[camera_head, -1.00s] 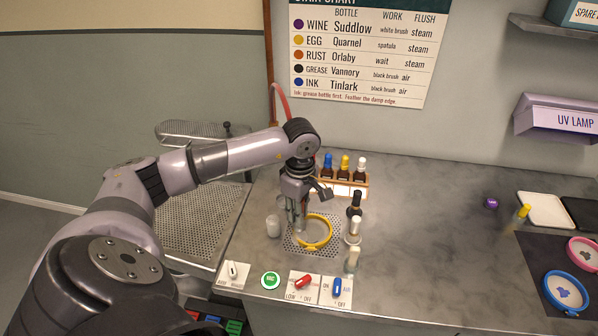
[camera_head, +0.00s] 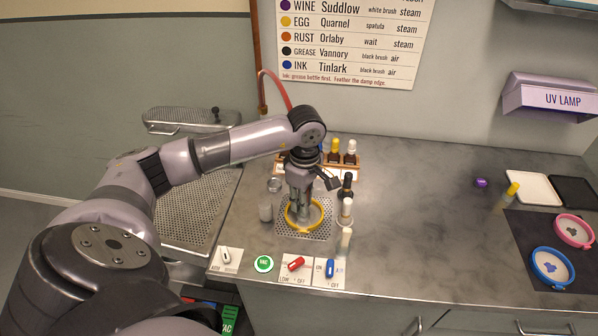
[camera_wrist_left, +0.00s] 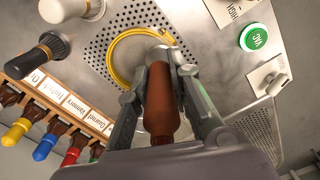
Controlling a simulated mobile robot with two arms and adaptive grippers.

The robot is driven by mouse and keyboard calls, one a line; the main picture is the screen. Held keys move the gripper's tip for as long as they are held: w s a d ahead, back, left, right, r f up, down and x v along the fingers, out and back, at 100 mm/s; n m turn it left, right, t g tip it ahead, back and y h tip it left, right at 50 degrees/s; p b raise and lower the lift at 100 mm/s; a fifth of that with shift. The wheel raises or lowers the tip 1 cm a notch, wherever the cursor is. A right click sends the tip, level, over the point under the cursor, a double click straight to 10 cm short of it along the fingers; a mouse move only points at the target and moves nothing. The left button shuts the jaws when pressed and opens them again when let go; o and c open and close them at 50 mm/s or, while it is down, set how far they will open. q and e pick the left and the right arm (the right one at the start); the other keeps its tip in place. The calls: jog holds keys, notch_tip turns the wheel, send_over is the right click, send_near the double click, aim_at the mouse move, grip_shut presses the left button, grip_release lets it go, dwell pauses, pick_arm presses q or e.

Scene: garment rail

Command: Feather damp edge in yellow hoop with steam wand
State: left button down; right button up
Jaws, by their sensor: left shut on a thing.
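The yellow hoop (camera_head: 288,222) lies on the perforated plate (camera_head: 322,232) near the front of the counter. It also shows in the left wrist view (camera_wrist_left: 112,62), partly covered by the fingers. My left gripper (camera_head: 300,210) points down over the hoop. It is shut on a brown, rounded handle, which looks like the steam wand (camera_wrist_left: 160,105). The wand's far end reaches over the inside of the hoop; whether it touches the cloth I cannot tell. The damp edge cannot be made out. My right gripper is not in view.
Brown bottles with coloured caps stand in a rack (camera_head: 354,171) behind. Switches (camera_head: 295,265) line the front. The counter's middle is clear.

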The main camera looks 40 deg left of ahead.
pick_arm(q)
jog(key=shift+w+d, duration=0.3)
jog(key=shift+d, duration=0.15)
jog(key=shift+w, duration=0.15)
jog(key=shift+w+d+b, duration=0.25)
jog(key=shift+w+b, duration=0.05)
jog(key=shift+w, duration=0.25)
jog(key=shift+w+d+b, duration=0.2)
jog(key=shift+w+b, duration=0.1)
jog(key=shift+w, duration=0.2)
jog(key=shift+w+a+b, duration=0.15)
jog(key=shift+w+b, duration=0.2)
jog(key=shift+w, duration=0.25)
jog(key=shift+w+a+b, duration=0.15)
jog(key=shift+w+b, duration=0.15)
jog(key=shift+w, duration=0.25)
jog(key=shift+r, duration=0.1)
